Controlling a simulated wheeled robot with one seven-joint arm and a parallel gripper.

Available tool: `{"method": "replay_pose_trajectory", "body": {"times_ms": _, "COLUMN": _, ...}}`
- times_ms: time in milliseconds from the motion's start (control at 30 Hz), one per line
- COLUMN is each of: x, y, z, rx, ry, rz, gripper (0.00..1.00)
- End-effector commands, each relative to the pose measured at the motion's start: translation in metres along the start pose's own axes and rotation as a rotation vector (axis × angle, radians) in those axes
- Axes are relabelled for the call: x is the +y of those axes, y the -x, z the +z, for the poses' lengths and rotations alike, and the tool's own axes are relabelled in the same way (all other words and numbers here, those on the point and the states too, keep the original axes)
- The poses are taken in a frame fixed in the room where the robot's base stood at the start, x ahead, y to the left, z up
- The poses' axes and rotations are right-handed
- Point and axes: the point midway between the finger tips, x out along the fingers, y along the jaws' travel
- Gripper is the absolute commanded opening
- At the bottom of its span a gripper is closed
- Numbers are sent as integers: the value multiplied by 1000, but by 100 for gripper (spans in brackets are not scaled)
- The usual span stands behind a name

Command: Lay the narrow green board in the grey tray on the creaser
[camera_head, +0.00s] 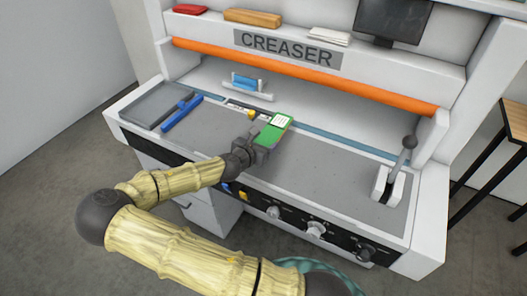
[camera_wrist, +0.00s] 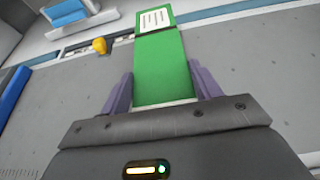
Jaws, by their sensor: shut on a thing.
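The narrow green board (camera_head: 272,133) carries a white label with dark lines at its far end. In the wrist view the board (camera_wrist: 161,70) lies between the two purple fingers of my gripper (camera_wrist: 163,92), which is shut on its near part. In the head view my gripper (camera_head: 259,146) is over the middle of the creaser's grey bed. I cannot tell whether the board touches the bed. The grey tray (camera_head: 140,116) is at the left end of the creaser (camera_head: 320,83); its visible floor looks empty.
A blue bar (camera_head: 181,113) lies along the tray's right side. A white holder with a blue item (camera_head: 246,86) stands at the back, near a yellow knob (camera_head: 251,115). An orange bar (camera_head: 300,74) spans above. A lever (camera_head: 399,165) stands at right. The bed between is mostly clear.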

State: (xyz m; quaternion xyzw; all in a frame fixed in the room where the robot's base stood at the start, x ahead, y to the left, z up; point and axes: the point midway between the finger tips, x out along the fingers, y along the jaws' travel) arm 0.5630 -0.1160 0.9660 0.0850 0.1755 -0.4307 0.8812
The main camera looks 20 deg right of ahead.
Motion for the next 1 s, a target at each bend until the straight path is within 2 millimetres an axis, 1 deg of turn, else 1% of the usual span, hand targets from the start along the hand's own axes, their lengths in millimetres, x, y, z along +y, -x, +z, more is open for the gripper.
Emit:
{"method": "replay_pose_trajectory", "body": {"times_ms": 67, "x": 0, "y": -1, "z": -3, "rx": 0, "ry": 0, "rz": 1, "gripper": 36}}
{"method": "replay_pose_trajectory", "body": {"times_ms": 367, "x": 0, "y": -2, "z": -6, "rx": 0, "ry": 0, "rz": 0, "gripper": 36}}
{"method": "replay_pose_trajectory", "body": {"times_ms": 600, "x": 0, "y": -14, "z": -33, "rx": 0, "ry": 1, "rz": 0, "gripper": 36}}
{"method": "replay_pose_trajectory", "body": {"times_ms": 667, "x": 0, "y": -16, "z": -37, "rx": 0, "ry": 1, "rz": 0, "gripper": 36}}
{"method": "replay_pose_trajectory", "body": {"times_ms": 1000, "x": 0, "y": -17, "z": -40, "rx": 0, "ry": 0, "rz": 0, "gripper": 36}}
